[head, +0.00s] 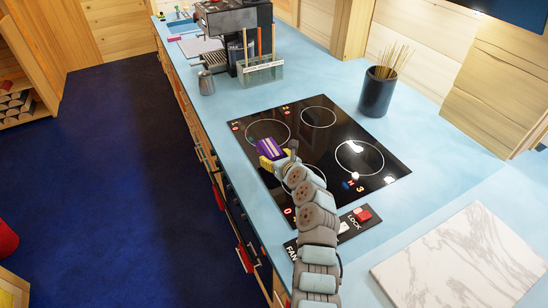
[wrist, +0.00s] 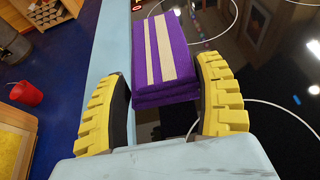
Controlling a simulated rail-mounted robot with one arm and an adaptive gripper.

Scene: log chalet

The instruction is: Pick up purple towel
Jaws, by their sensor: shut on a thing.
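The purple towel (wrist: 152,55) is folded into a thick block with pale stripes. In the wrist view it sits between the two yellow finger pads of my gripper (wrist: 162,105). My gripper is shut on it. In the head view the towel (head: 268,146) shows at the end of my arm, over the left part of the black cooktop. A yellow finger of my gripper (head: 272,153) shows just below it. I cannot tell whether the towel touches the cooktop.
The black cooktop (head: 325,132) is set in a light blue counter (head: 222,118). A dark pot with sticks (head: 376,95), a coffee machine (head: 232,25) and a small metal jug (head: 206,83) stand behind. A marble board (head: 462,262) lies at the front right. Blue floor is to the left.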

